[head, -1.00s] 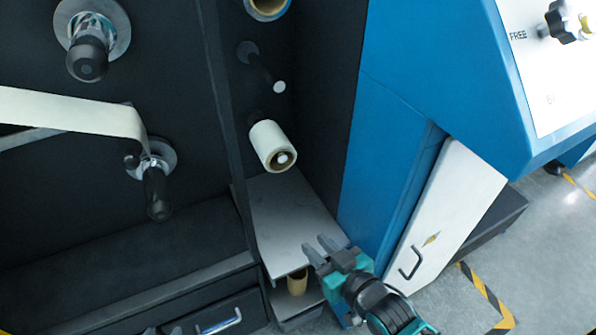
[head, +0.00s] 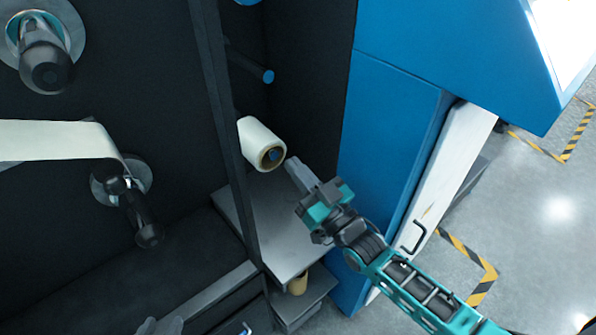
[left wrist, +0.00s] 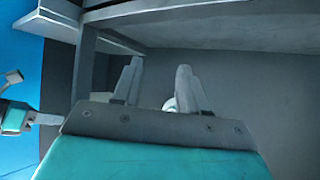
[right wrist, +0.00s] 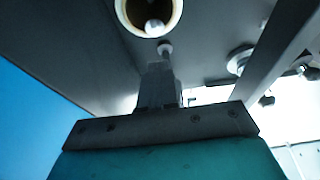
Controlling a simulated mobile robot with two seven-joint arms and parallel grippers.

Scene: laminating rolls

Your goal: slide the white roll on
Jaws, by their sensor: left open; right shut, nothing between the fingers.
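The white roll (head: 254,139) sits around a spindle on the dark machine wall, its open brown core facing out with the spindle tip inside. My right gripper (head: 292,166) is shut and empty, its fingertips close to the roll's outer end, a little right and below; contact is unclear. The right wrist view shows its shut fingers (right wrist: 158,72) below a round, hollow roll end (right wrist: 150,12), cut by the top edge. My left gripper (head: 162,325) barely shows at the bottom of the head view. In the left wrist view its fingers (left wrist: 156,86) are open and apart.
A bare spindle (head: 252,66) is above the white roll. A grey shelf (head: 270,225) lies below, with a tan core (head: 298,284) under it. A dark upright post (head: 228,140) stands left of the roll, the blue cabinet (head: 395,140) right. A pale web (head: 55,140) crosses the left side.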

